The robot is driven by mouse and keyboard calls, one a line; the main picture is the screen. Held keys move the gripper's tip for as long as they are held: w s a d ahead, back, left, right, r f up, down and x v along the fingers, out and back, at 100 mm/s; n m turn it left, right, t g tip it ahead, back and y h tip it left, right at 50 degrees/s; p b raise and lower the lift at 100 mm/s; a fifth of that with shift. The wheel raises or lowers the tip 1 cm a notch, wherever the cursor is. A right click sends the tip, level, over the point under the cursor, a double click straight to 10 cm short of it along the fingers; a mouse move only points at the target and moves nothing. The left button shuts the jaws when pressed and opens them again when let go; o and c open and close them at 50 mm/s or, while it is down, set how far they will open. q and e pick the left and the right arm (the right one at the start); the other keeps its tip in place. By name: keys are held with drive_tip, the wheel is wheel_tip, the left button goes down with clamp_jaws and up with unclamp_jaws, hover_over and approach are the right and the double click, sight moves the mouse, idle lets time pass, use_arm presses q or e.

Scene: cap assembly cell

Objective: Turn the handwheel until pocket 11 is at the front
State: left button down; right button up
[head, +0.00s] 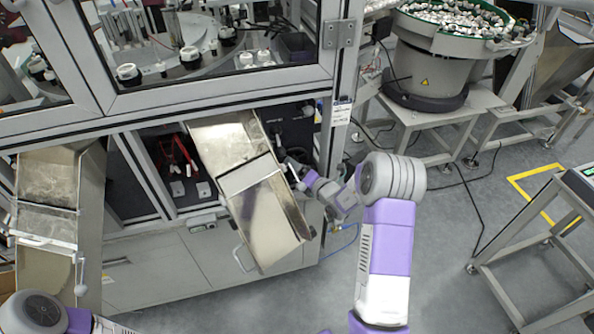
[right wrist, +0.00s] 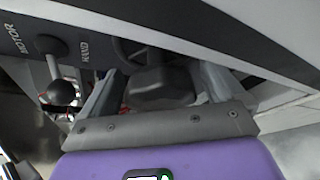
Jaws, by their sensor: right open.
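The handwheel (right wrist: 130,54) shows only as a dark curved piece under the machine's edge in the right wrist view; most of it is hidden. My right gripper (right wrist: 160,72) is open, with its two grey fingers pointing toward the wheel. A dark blocky part (right wrist: 160,88) lies between the fingers; I cannot tell whether it belongs to the wheel or touches them. In the head view my right gripper (head: 293,168) is beside the tilted metal chute, below the dark panel (head: 292,122). The round table with pockets (head: 190,58) is behind the window; no pocket number is readable. My left gripper is out of view.
A lever with a black knob (right wrist: 62,92) hangs left of my right gripper, near MOTOR and HAND labels. The metal chute (head: 250,185) is close to my right gripper's left. A bowl feeder (head: 430,65) stands at right.

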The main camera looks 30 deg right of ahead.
drive_tip(key=shift+w+f, duration=0.1)
drive_tip(key=shift+w, duration=0.55)
drive_tip(key=c, duration=1)
drive_tip(key=shift+n+g+h, duration=0.3)
drive_tip(key=shift+n, duration=0.3)
drive_tip(key=o, duration=1)
drive_tip(key=shift+s, duration=0.15)
drive_tip(key=p+v, duration=0.1)
drive_tip(key=v, duration=0.6)
drive_tip(key=shift+s, duration=0.15)
